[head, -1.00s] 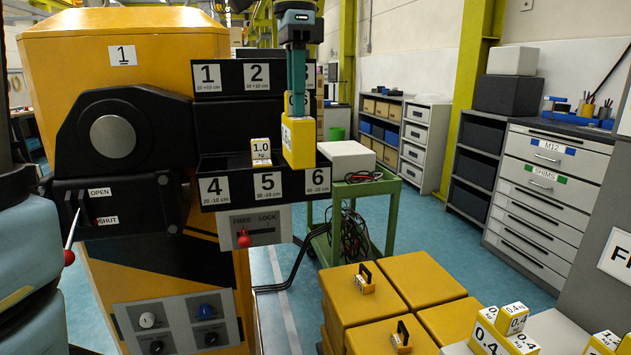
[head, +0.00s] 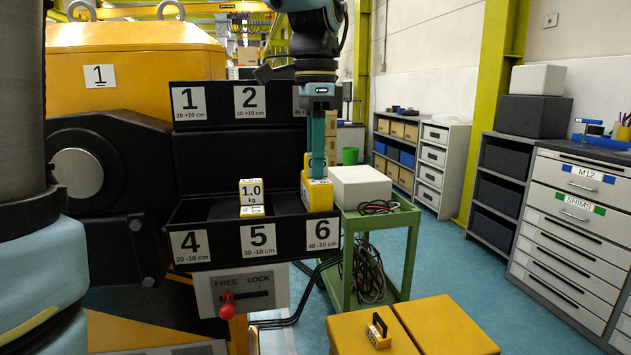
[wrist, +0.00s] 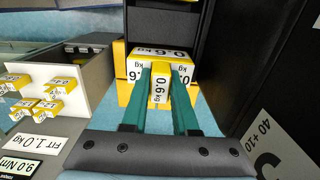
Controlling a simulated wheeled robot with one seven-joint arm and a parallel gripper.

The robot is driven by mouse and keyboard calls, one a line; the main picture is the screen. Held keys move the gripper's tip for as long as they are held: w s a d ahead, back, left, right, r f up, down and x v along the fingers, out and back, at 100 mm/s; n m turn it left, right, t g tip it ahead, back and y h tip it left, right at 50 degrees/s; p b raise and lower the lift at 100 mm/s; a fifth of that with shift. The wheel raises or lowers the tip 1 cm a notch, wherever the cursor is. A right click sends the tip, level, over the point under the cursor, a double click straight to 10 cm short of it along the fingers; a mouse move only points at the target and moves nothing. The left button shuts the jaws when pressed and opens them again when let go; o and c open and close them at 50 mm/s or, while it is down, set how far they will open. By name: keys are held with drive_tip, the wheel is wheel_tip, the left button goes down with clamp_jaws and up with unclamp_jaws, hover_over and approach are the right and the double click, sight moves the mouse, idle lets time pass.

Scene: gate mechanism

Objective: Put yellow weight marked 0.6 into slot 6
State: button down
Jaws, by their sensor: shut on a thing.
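My gripper (head: 317,177) is shut on the yellow weight (head: 319,197). In the wrist view, the green fingers (wrist: 160,82) grip the narrow upper part of the weight (wrist: 160,57), which reads 0.6 kg. In the head view, the weight is upright at the right end of the lower shelf, above and behind the front panel of slot 6 (head: 322,234). Its lower end is at about the panel's top edge. I cannot tell whether it rests on the slot floor.
A 1.0 kg weight (head: 251,193) stands in slot 5 (head: 259,239), left of the held weight. The upper shelf with slots 1 and 2 (head: 249,101) is behind. A white box (head: 360,187) on a green cart is close on the right. A lever with a red knob (head: 227,311) is below.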

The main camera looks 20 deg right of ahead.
sight(315, 182)
drive_tip(key=shift+f, duration=1.75)
drive_tip(key=shift+f, duration=0.15)
drive_tip(key=c, duration=0.7)
unclamp_jaws()
wheel_tip(315, 182, up, 12)
drive_tip(key=shift+r, duration=0.15)
